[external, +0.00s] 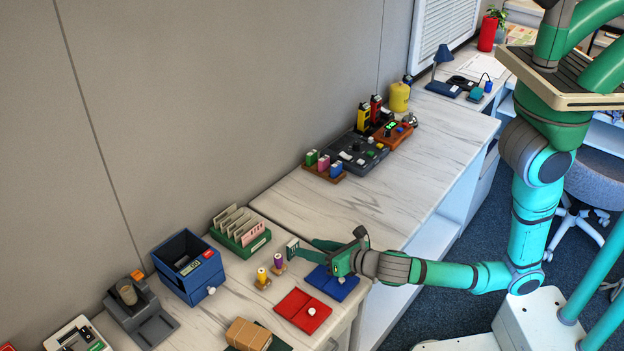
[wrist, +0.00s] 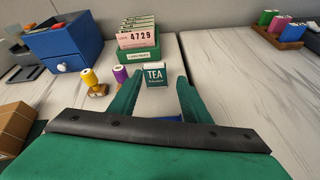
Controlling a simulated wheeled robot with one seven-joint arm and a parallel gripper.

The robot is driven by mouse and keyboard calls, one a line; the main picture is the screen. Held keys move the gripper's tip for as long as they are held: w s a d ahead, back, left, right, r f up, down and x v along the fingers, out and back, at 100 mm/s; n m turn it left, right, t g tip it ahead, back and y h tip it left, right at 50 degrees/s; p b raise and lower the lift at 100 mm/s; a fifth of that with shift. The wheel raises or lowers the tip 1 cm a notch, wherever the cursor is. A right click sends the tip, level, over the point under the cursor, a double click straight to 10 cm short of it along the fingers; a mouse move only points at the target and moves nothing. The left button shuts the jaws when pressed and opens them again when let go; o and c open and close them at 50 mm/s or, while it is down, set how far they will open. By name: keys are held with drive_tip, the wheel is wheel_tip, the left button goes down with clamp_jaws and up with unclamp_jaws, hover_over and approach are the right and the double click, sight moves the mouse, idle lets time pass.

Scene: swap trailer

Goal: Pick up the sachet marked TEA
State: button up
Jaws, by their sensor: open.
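The sachet marked TEA (wrist: 155,76) is dark green with a pale top and white lettering. It faces me in the wrist view, appearing upright between the tips of my gripper's two green fingers (wrist: 159,80). In the external view the sachet (external: 292,246) shows small at the end of my gripper (external: 311,249), above the pale marbled worktop. My gripper is open, with a finger towards each side of the sachet. I see no clear contact, and I cannot tell how far the fingers reach past its edges. The sachet's lower end is partly hidden.
A green card holder (external: 241,236) stands behind the sachet. A blue drawer box (external: 190,267) is farther left. Red (external: 302,311) and blue (external: 333,284) pads lie nearby. The worktop right of the card holder is clear.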

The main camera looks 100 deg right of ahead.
sight(284, 250)
drive_tip(key=shift+w+a+f+n+g, duration=0.1)
drive_tip(key=shift+w+a+n+g, duration=0.1)
drive_tip(key=shift+n, duration=0.4)
drive_tip(key=shift+w+a+n+g, duration=0.1)
drive_tip(key=shift+a+n+g, duration=0.1)
drive_tip(key=shift+n, duration=0.4)
drive_tip(key=x, duration=0.5)
drive_tip(key=shift+w+d, duration=0.15)
drive_tip(key=shift+d, duration=0.1)
drive_tip(key=shift+w+r+x, duration=0.1)
drive_tip(key=shift+r+x, duration=0.05)
drive_tip(key=shift+x, duration=1.15)
drive_tip(key=shift+w+r+x, duration=0.1)
drive_tip(key=shift+r+x, duration=0.1)
drive_tip(key=shift+x, duration=1.1)
drive_tip(key=c, duration=0.8)
